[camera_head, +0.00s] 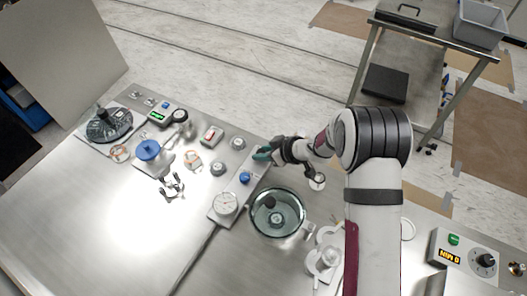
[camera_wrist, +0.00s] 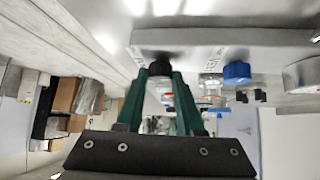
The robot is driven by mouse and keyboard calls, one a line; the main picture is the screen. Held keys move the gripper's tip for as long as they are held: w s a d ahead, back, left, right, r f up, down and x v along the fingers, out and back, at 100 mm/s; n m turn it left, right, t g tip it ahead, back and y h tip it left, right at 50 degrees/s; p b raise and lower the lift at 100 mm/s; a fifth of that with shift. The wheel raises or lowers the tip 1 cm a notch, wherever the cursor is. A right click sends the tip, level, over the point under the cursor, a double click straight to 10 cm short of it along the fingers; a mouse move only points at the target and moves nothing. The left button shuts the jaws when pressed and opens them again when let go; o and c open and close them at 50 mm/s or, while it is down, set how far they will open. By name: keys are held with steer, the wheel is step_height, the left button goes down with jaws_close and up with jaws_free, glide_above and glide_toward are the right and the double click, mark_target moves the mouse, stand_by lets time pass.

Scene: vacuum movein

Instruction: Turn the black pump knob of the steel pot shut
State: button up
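My gripper (camera_head: 262,154) is at the far end of a pale valve block (camera_head: 233,193) in the head view. In the wrist view, the green fingertips (camera_wrist: 160,72) are on either side of a black knob (camera_wrist: 160,67), with no clear gap between them and the knob. In the head view this knob is hidden behind my gripper. A blue knob (camera_head: 245,178) is on the same block and also shows in the wrist view (camera_wrist: 237,72). A round pot with a clear lid (camera_head: 292,214) stands to the right of the block.
A round gauge (camera_head: 226,203) is at the block's near end. A small dial (camera_head: 317,182) is right of my gripper. Small fittings, a blue-topped item (camera_head: 148,149) and another round vessel (camera_head: 109,125) are to the left. The steel table's left front (camera_head: 60,225) is clear.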

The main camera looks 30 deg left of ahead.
jaws_close()
steer(key=n+g, duration=0.2)
steer(key=n, duration=0.1)
steer(key=n+g, duration=0.2)
steer(key=shift+w, duration=0.3)
steer(key=n+g+h, duration=0.1)
steer(key=n+g, duration=0.2)
steer(key=n, duration=0.1)
steer(key=shift+w, duration=0.15)
steer(key=shift+a+n+g+h, duration=0.1)
steer(key=shift+n+g+h, duration=0.2)
steer(key=shift+n+h, duration=0.25)
steer(key=shift+n, duration=0.25)
steer(key=o, duration=0.8)
jaws_free()
